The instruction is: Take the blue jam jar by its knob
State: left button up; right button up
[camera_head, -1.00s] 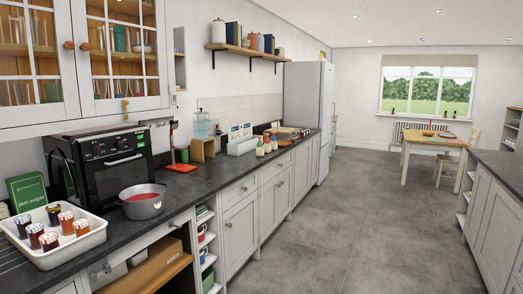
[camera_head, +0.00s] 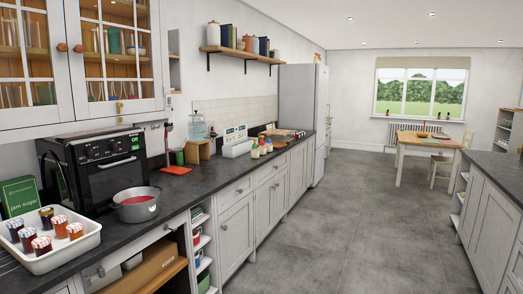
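Several jam jars with pale patterned lids stand in a white tray (camera_head: 70,255) on the counter at the lower left. They include a dark one (camera_head: 46,218), an orange-red one (camera_head: 59,229) and a red one (camera_head: 42,246). None of them looks clearly blue, and I cannot make out a knob on any lid. The glazed cabinet (camera_head: 60,100) hangs above them with its doors shut. Glasses and a green vessel (camera_head: 114,41) show behind its panes. I cannot identify a blue jam jar there. Neither of my grippers is in view.
A pot with red contents (camera_head: 137,209) stands beside the tray, before a black oven (camera_head: 105,170). A green jam sugar box (camera_head: 19,196) stands behind the tray. A wall shelf (camera_head: 240,51) carries jars and books. The grey floor (camera_head: 330,235) along the counter is clear.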

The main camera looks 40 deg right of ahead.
aim_at(268, 145)
jog(key=u, duration=0.45)
jog(key=i, duration=0.15)
jog(key=z, duration=2.5)
jog(key=i, duration=5.2)
jog(key=u, duration=0.1)
